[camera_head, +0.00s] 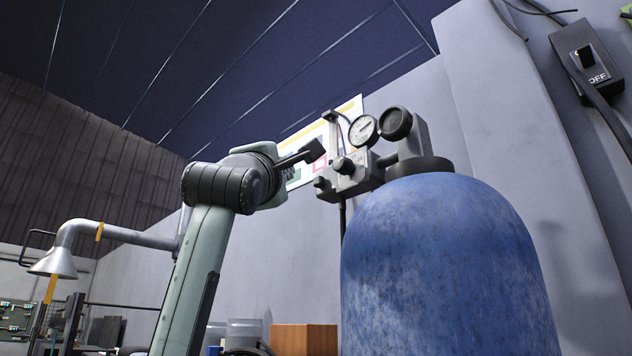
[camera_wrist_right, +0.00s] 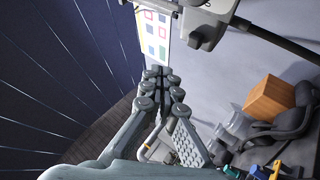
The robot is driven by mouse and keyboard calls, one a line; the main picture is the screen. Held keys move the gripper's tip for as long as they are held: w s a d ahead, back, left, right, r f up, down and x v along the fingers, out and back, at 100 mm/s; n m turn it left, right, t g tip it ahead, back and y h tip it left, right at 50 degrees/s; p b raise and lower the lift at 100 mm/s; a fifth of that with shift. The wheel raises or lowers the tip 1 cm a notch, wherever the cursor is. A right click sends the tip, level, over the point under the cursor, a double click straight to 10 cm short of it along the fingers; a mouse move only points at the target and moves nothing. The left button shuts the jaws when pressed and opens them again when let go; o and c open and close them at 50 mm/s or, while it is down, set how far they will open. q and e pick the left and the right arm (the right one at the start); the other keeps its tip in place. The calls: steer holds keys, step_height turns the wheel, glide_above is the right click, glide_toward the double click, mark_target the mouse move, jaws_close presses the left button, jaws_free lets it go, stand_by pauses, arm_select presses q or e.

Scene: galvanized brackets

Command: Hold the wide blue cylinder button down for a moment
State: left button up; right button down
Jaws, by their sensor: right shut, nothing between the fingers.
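The wide blue cylinder (camera_head: 445,270) stands at the right in the head view. On its top are a grey valve and regulator block (camera_head: 352,172), a round dial gauge (camera_head: 363,131) and a dark round knob (camera_head: 396,123). I cannot tell which part is the button. My right gripper (camera_head: 316,150) is shut and empty, just left of the regulator in the picture; depth and contact are unclear. In the right wrist view its closed fingertips (camera_wrist_right: 162,74) point towards the wall poster, and the regulator (camera_wrist_right: 205,22) shows at the top. My left gripper is not in view.
A poster (camera_head: 295,172) hangs on the grey wall behind the gripper. An orange-brown box (camera_head: 303,340) and clear bins stand low behind. A silver duct with a funnel hood (camera_head: 55,263) is at the left. A dark switch box (camera_head: 586,62) is on the right wall.

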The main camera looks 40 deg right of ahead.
mark_target(319, 182)
steer(key=shift+w+d, duration=0.15)
steer(key=shift+d, duration=1.85)
steer(key=shift+d, duration=0.4)
steer(key=shift+w+d, duration=0.1)
steer(key=shift+d, duration=0.3)
stand_by(0.4)
steer(key=shift+d, duration=0.15)
stand_by(0.3)
stand_by(0.6)
